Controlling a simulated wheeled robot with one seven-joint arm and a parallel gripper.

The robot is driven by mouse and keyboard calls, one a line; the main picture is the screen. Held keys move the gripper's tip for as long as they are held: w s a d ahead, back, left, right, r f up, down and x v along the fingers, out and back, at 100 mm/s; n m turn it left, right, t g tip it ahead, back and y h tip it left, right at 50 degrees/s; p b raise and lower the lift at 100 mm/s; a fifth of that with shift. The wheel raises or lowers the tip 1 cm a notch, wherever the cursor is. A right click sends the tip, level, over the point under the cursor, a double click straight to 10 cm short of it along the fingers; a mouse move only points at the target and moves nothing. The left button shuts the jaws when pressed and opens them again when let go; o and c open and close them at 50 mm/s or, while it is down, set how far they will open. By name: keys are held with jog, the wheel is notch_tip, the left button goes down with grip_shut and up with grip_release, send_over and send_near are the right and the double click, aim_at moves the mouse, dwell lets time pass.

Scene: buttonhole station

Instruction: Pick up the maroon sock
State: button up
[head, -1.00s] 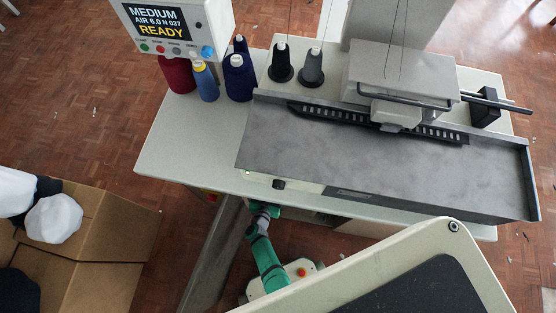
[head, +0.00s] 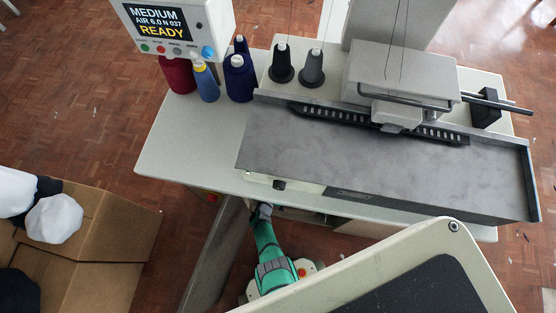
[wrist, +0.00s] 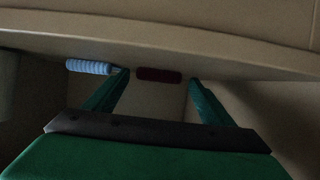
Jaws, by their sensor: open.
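The maroon sock (wrist: 158,75) shows in the wrist view as a small dark ribbed roll on a dim surface under an overhanging edge. My gripper (wrist: 158,82) is open, with one green finger on each side of the sock's line. The sock appears ahead of the fingertips, in the gap between them; I cannot tell how far ahead. In the head view the sock and my gripper are hidden beneath the machine table, and only my green arm shows at its front edge.
A light blue ribbed roll (wrist: 88,67) lies left of the sock, close to the left fingertip. A beige overhang (wrist: 160,35) runs above both. The machine table (head: 180,150) covers the reach area. A cardboard box (head: 115,225) stands on the floor at left.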

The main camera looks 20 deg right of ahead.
jog(key=shift+s+d, duration=0.1)
jog(key=c, duration=1.1)
jog(key=shift+c, duration=0.2)
jog(key=shift+r, duration=0.1)
jog(key=shift+r, duration=0.7)
jog(key=s+r, duration=1.1)
jog(key=s, duration=0.3)
jog(key=shift+a+r, duration=0.2)
